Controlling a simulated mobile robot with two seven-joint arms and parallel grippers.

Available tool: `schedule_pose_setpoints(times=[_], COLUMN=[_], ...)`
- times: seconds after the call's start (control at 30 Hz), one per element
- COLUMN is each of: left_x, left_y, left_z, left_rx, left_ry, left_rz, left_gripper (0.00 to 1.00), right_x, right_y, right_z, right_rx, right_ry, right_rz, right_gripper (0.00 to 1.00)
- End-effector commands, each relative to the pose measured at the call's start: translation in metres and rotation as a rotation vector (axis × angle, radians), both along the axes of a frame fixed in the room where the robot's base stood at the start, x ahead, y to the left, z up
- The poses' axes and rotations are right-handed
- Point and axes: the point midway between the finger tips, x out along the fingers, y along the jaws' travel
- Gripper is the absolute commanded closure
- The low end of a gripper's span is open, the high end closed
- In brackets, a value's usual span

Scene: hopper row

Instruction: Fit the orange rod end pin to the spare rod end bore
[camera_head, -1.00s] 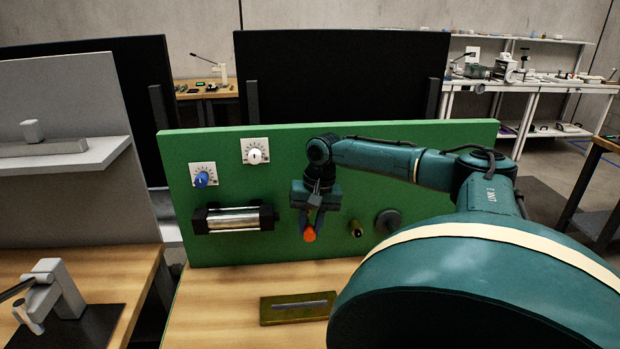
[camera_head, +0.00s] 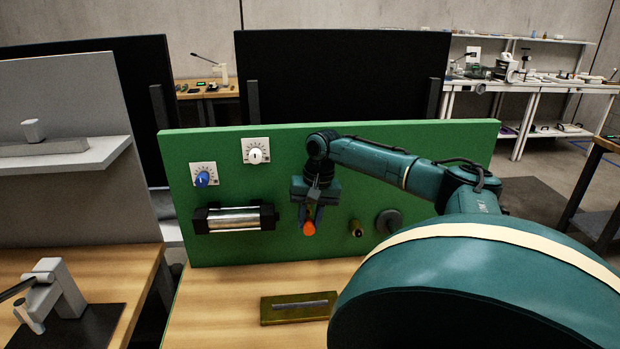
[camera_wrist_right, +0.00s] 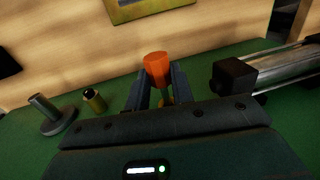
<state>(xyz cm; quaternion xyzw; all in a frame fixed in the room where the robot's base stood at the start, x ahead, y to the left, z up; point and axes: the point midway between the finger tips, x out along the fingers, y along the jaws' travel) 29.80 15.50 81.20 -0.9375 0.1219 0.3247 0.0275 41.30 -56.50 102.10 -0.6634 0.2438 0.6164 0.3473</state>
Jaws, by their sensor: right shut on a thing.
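The orange rod end pin (camera_head: 309,229) is between the fingers of my right gripper (camera_head: 311,218), in front of the green panel. In the right wrist view the orange pin (camera_wrist_right: 157,66) sticks out past the shut fingers (camera_wrist_right: 157,88). A small brass part shows behind the pin between the fingers, mostly hidden. A brass fitting with a dark open end (camera_head: 356,228) stands out from the panel right of the gripper, apart from the pin. It also shows in the wrist view (camera_wrist_right: 94,100). I cannot tell which brass part is the spare bore. My left gripper is not in view.
A silver cylinder with black ends (camera_head: 235,219) is mounted left of the gripper. A grey round knob (camera_head: 388,222) sits right of the brass fitting. Blue (camera_head: 202,179) and white (camera_head: 255,156) dials are higher on the green panel (camera_head: 400,135). A brass tray (camera_head: 265,313) lies on the bench.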

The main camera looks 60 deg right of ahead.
Motion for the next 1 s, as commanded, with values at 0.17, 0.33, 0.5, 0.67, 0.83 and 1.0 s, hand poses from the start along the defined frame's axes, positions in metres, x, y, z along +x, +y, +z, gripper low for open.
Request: schedule_pose_setpoints(times=[0.17,0.33,0.5,0.67,0.83,1.0], left_x=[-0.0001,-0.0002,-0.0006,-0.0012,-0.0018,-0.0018], left_y=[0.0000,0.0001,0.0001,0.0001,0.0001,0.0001], left_z=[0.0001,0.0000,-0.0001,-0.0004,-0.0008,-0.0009], left_rx=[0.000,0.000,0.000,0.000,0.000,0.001], left_ry=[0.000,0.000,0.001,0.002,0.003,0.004], left_rz=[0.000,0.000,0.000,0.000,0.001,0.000], left_gripper=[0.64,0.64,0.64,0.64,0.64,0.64], right_x=[0.0044,0.0056,0.0055,0.0055,0.0053,0.0053], right_y=[-0.0041,-0.0059,-0.0061,-0.0061,-0.0062,-0.0062], right_z=[0.0003,0.0000,-0.0001,0.0000,0.0000,0.0000], right_rx=[0.001,0.001,0.001,0.001,0.000,0.000], right_ry=[-0.002,0.001,0.001,0.001,0.000,0.000], right_rz=[0.000,0.000,0.000,0.000,0.000,0.000], right_gripper=[1.00,1.00,1.00,1.00,1.00,1.00])
